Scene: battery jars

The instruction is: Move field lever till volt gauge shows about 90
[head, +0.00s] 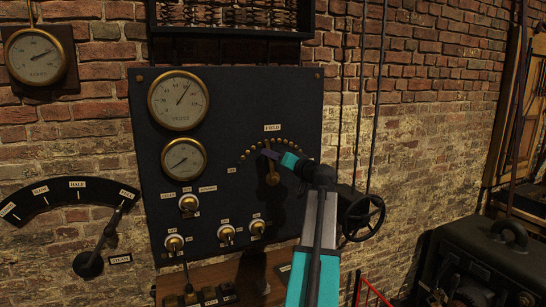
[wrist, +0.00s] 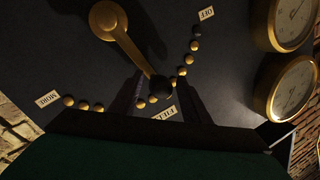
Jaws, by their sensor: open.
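The field lever is a brass arm (wrist: 128,45) with a dark knob (wrist: 160,86) at its end. In the head view the lever (head: 272,177) points up, near the middle of its arc of brass studs, below the FIELD label. My gripper (head: 268,153) is at the knob, partly covering the lever's upper end. In the wrist view my open gripper (wrist: 157,90) has one dark finger on each side of the knob; contact is unclear. The volt gauge (head: 178,100) is the upper round dial on the panel. Its needle points up and slightly right; the figures are too small to read surely.
A smaller gauge (head: 183,158) sits below the volt gauge. Several brass-and-white switches (head: 227,233) are low on the dark panel (head: 225,130). A black handwheel (head: 362,217) stands right of my arm. The OFF label (wrist: 206,13) and MORE label (wrist: 48,98) mark the arc's ends.

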